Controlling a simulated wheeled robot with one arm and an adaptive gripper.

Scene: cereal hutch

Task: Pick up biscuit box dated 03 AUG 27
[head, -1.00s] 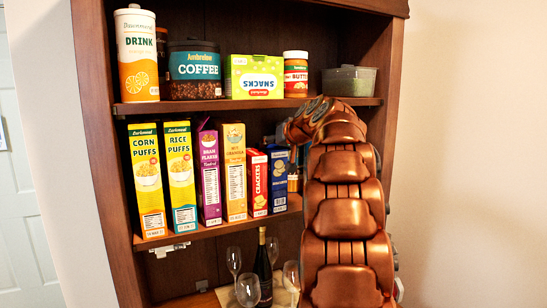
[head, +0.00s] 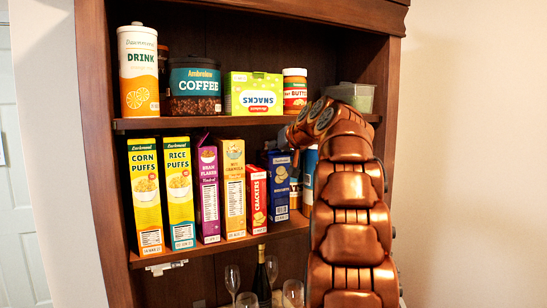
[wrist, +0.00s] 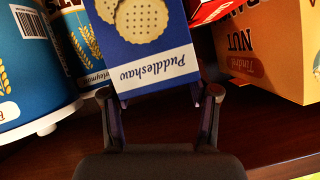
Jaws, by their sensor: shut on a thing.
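A blue biscuit box (head: 280,187) with a cookie picture is on the middle shelf, right of the red crackers box. Its base looks slightly above the shelf. In the wrist view the blue box (wrist: 150,40) appears upside down, with a white "Puddleshaw" band. My gripper (wrist: 159,92) is shut on the box, one finger at each side of its lower part in the picture. No date is readable.
The crackers box (head: 257,200) stands close on the left, then the granola box (head: 233,190) and several cereal boxes. A blue-and-white container (head: 310,175) is to the right, partly behind my arm. Wine glasses and a bottle (head: 262,275) stand below. Snacks (head: 253,93) and jars are above.

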